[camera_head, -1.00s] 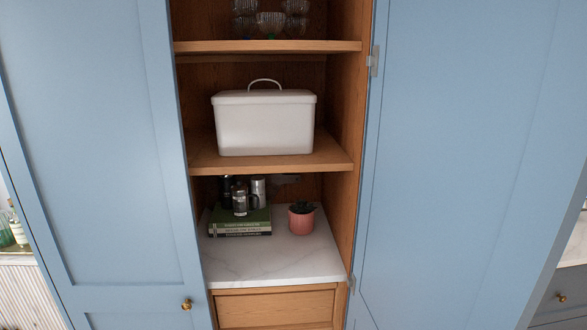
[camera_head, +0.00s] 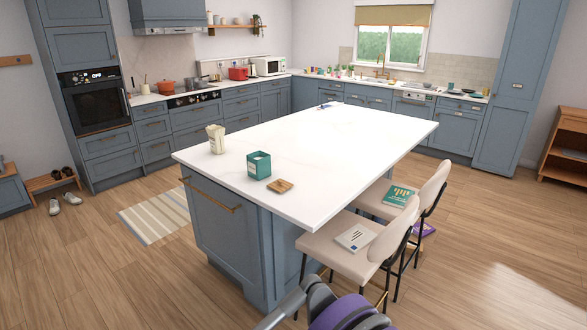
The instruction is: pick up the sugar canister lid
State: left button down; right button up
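A teal canister (camera_head: 259,168) stands upright near the front left end of the white island top. Its top appears open. A small flat wooden lid (camera_head: 280,186) lies on the island top beside it, to the right and nearer the front edge, apart from the canister. Which canister it belongs to does not show. Neither of my grippers can be made out in the head view.
The white island top (camera_head: 330,150) is mostly bare. A cream container (camera_head: 216,139) stands left of the canister. Two cream chairs (camera_head: 345,240) with books on them stand along the island's right side. A grey and purple object (camera_head: 345,312) is cut off at the bottom edge.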

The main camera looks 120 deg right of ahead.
aim_at(280, 185)
jog(key=z, duration=3.95)
jog(key=i+j+z, duration=0.1)
jog(key=i, duration=0.4)
jog(key=i+j, duration=0.3)
jog(key=i, duration=0.25)
jog(key=i+j+z, duration=0.15)
jog(key=i, duration=0.35)
jog(key=j, duration=0.1)
